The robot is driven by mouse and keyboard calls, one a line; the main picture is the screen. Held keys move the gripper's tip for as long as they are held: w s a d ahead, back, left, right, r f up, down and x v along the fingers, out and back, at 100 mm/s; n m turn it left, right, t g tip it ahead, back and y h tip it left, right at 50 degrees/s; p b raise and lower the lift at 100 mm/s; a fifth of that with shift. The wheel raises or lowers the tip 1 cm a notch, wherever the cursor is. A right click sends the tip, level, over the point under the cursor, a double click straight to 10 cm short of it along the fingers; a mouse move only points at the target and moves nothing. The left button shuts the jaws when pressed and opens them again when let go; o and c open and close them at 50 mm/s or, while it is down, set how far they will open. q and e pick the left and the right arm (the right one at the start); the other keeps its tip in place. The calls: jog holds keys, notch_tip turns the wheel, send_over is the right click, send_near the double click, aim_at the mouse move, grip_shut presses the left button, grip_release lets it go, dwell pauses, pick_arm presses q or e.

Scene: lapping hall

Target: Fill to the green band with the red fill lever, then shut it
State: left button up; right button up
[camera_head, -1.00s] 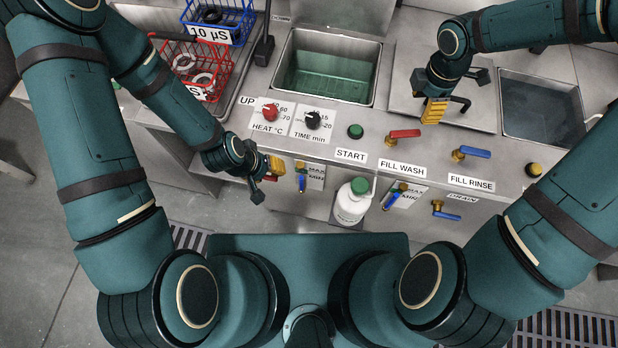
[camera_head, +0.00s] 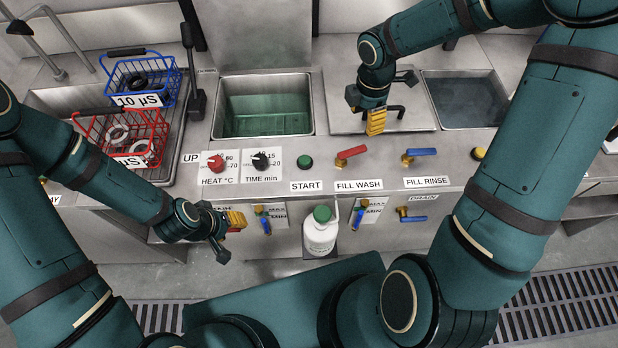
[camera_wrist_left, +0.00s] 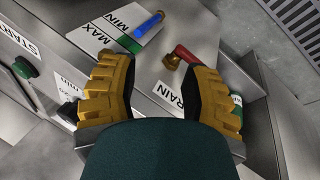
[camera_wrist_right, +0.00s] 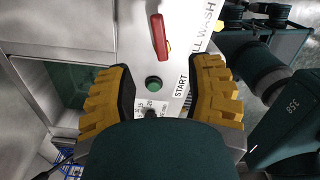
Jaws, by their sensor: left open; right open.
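The red fill lever (camera_head: 351,153) sits on a brass valve on the panel above the FILL WASH label (camera_head: 359,185). It also shows at the top of the right wrist view (camera_wrist_right: 158,36). My right gripper (camera_head: 376,122) is open and empty, above and behind the lever, apart from it. My left gripper (camera_head: 236,220) is open at the panel's front face, near a sight gauge with a blue column (camera_head: 264,220). In the left wrist view the blue column (camera_wrist_left: 148,25) stands beside a MAX/MIN plate with a green band (camera_wrist_left: 107,51). A red-handled drain valve (camera_wrist_left: 187,55) lies ahead of the open fingers.
A second MAX/MIN gauge (camera_head: 361,214) is below FILL WASH. A white bottle (camera_head: 320,236) stands in front of the panel. Blue-handled FILL RINSE (camera_head: 422,153) and drain (camera_head: 413,219) valves are to the right. The green-tinted tank (camera_head: 265,112) and wire baskets (camera_head: 125,135) are behind.

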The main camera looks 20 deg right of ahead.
aim_at(360, 148)
pick_arm(q)
jog(key=shift+g, duration=0.3)
jog(key=f+b, duration=0.1)
jog(key=s+f+b, duration=0.1)
jog(key=f+b, duration=0.2)
jog(key=f, duration=0.1)
jog(key=shift+s+d, duration=0.15)
jog(key=shift+s, duration=0.1)
pick_arm(e)
jog(key=f, duration=1.2)
jog(key=shift+d+f, duration=0.3)
jog(key=shift+f, duration=0.05)
grip_shut()
